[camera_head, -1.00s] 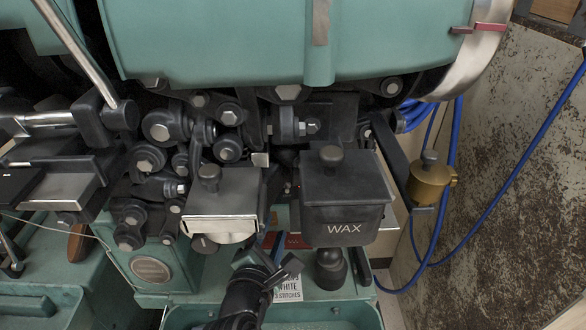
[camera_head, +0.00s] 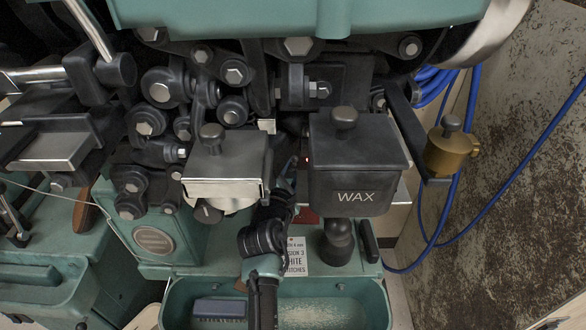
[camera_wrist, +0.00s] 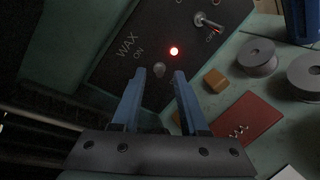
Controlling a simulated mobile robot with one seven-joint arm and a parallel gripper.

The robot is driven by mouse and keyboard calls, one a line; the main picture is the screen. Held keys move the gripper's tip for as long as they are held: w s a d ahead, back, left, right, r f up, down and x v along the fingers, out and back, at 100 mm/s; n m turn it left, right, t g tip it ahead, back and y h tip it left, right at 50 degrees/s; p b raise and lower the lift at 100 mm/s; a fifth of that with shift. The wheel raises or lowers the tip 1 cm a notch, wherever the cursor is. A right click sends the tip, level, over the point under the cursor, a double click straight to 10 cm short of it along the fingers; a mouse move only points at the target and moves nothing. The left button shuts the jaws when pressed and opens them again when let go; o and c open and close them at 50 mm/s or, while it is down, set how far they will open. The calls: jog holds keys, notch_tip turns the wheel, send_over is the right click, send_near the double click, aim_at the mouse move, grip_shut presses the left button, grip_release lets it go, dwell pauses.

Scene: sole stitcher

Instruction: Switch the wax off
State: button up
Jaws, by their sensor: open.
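The wax pot (camera_head: 347,168), a dark box lettered WAX with a knobbed lid, stands right of centre. In the wrist view a dark control panel (camera_wrist: 105,65) bears WAX and ON lettering. A lit red lamp (camera_wrist: 174,51) is on it; a red glow (camera_head: 307,159) also shows left of the pot in the head view. A small rounded switch or knob (camera_wrist: 160,68) sits between my fingertips. A metal toggle (camera_wrist: 207,22) is farther right. My gripper (camera_wrist: 160,74) is open, its blue fingers pointing at the panel. Contact cannot be told.
A metal-fronted box (camera_head: 225,170) stands left of my arm, close to it. A brass pot (camera_head: 450,150) and blue cables (camera_head: 450,215) are at the right. The wrist view shows grey spools (camera_wrist: 257,57), an orange block (camera_wrist: 215,80) and a red flat item (camera_wrist: 245,118) beside the panel.

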jog(key=shift+x, duration=0.95)
grip_shut()
